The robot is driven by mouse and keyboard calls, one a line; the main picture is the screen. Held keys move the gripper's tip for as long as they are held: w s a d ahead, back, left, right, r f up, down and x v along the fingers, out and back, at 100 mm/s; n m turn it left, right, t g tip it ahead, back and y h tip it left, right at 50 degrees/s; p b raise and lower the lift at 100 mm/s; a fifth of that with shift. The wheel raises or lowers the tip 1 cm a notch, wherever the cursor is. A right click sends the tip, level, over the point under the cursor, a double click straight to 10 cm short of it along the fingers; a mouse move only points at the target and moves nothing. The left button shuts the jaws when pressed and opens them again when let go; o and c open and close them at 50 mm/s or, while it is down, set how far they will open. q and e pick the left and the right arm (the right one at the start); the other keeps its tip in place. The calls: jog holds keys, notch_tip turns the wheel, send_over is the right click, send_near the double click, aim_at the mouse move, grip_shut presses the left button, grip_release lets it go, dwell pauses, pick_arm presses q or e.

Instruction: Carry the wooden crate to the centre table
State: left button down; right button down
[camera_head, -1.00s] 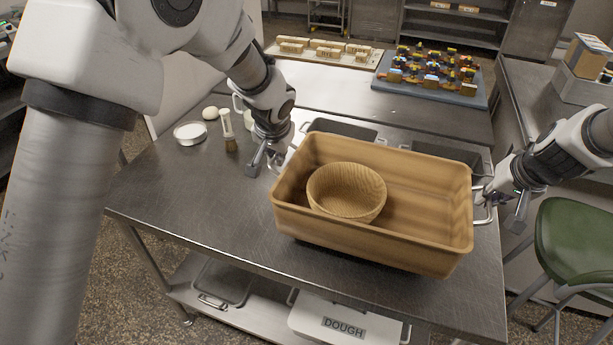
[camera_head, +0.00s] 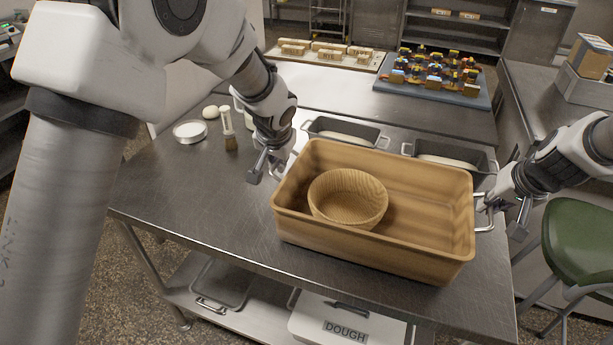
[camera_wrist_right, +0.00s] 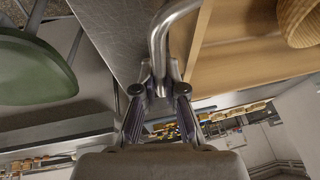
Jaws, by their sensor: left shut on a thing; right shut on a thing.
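The wooden crate (camera_head: 425,259) is a long open box, tilted in the head view, with metal handles at its short ends. A round wooden bowl (camera_head: 347,199) sits inside it, towards the left. My left gripper (camera_head: 277,168) is at the crate's left end, its grasp partly hidden. My right gripper (camera_head: 486,204) is shut on the right-end handle (camera_head: 485,222); the right wrist view shows the handle (camera_wrist_right: 160,45) between its fingers. The crate is over the front steel table (camera_head: 190,185); its underside is hidden. I cannot tell which surface is the centre table.
Dark pans (camera_head: 345,131) with pale contents stand behind the crate. A white dish (camera_head: 189,132), a brush (camera_head: 229,135) and a pale ball lie left. A blue board (camera_head: 435,88) with small items is at the back. A green stool (camera_head: 588,240) stands at right.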

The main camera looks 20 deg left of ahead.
pick_arm(q)
jog(key=shift+f+b, duration=0.4)
jog(key=shift+f, duration=0.3)
pick_arm(e)
jog(key=shift+f, duration=0.65)
pick_arm(q)
jog(key=c, duration=1.2)
grip_release()
jog(key=shift+r, duration=0.15)
jog(key=shift+c, duration=0.2)
pick_arm(e)
jog(key=c, duration=1.2)
grip_release()
jog(key=shift+r, duration=0.15)
jog(key=shift+c, duration=0.2)
pick_arm(q)
jog(key=shift+r, duration=0.1)
pick_arm(e)
jog(key=shift+r, duration=0.1)
pick_arm(q)
jog(key=shift+s+r, duration=0.1)
jog(key=shift+r, duration=0.2)
jog(key=v, duration=1.1)
jog(key=shift+s, duration=0.15)
pick_arm(e)
jog(key=v, duration=1.2)
pick_arm(q)
jog(key=shift+d+r, duration=0.1)
pick_arm(e)
jog(key=shift+s+d, duration=0.1)
